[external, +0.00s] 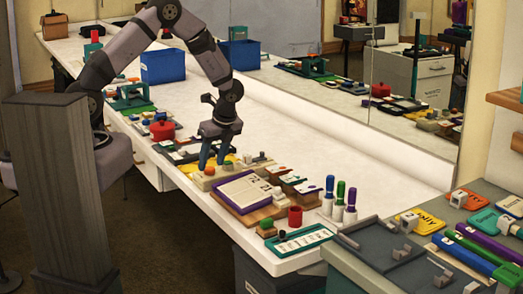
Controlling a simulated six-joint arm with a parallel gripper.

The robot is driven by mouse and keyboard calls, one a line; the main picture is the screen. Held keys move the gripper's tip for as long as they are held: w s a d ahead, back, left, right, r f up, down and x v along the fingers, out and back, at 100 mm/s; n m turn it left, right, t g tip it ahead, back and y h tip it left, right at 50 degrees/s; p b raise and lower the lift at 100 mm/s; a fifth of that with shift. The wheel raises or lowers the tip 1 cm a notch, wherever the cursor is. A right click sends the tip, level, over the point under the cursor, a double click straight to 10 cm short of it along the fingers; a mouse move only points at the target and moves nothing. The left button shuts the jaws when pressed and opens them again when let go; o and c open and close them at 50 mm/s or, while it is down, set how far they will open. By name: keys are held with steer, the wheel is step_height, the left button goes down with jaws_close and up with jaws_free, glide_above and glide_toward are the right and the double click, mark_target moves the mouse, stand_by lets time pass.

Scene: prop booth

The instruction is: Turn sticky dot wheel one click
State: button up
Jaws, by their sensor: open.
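My gripper (212,168) points down over the crowded front part of the white bench, with its two fingers apart and nothing seen between them. Its tips are just above or at a cream block (206,182) with a small orange round top (209,171). A flat yellow piece (228,159) lies partly hidden behind the fingers. I cannot tell which of these small pieces is the sticky dot wheel, nor whether the fingers touch anything.
A purple-edged planner board (242,191) lies right of my gripper. Upright blue, green and purple-handled tools (340,198) stand further right. A red pot (162,130) and a green press (130,96) are to the left. The bench's rear strip (310,130) is bare, before a mirror.

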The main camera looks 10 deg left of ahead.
steer(key=shift+x, duration=0.9)
steer(key=c, duration=1.1)
steer(key=shift+o, duration=0.2)
steer(key=shift+n, duration=0.4)
steer(key=n+g, duration=0.1)
steer(key=n, duration=0.2)
steer(key=shift+w+d+n+g+y, duration=0.1)
steer(key=shift+w+n+g+y, duration=0.2)
steer(key=shift+n+g+y, duration=0.1)
steer(key=n+g, duration=0.1)
steer(key=n, duration=0.3)
steer(key=shift+w+n+g+b, duration=0.2)
steer(key=shift+n+g+b, duration=0.1)
steer(key=shift+g, duration=0.1)
steer(key=n, duration=0.2)
steer(key=n+g+h, duration=0.1)
steer(key=n, duration=0.1)
steer(key=shift+w+g+b, duration=0.15)
steer(key=shift+g+b, duration=0.15)
steer(key=shift+b, duration=0.1)
steer(key=shift+w+a+r+n+g+h, duration=0.1)
steer(key=shift+n+g+h, duration=0.15)
steer(key=shift+n, duration=0.85)
steer(key=shift+w+a+n+g+h, duration=0.1)
steer(key=shift+n+g+h, duration=0.15)
steer(key=shift+n, duration=0.85)
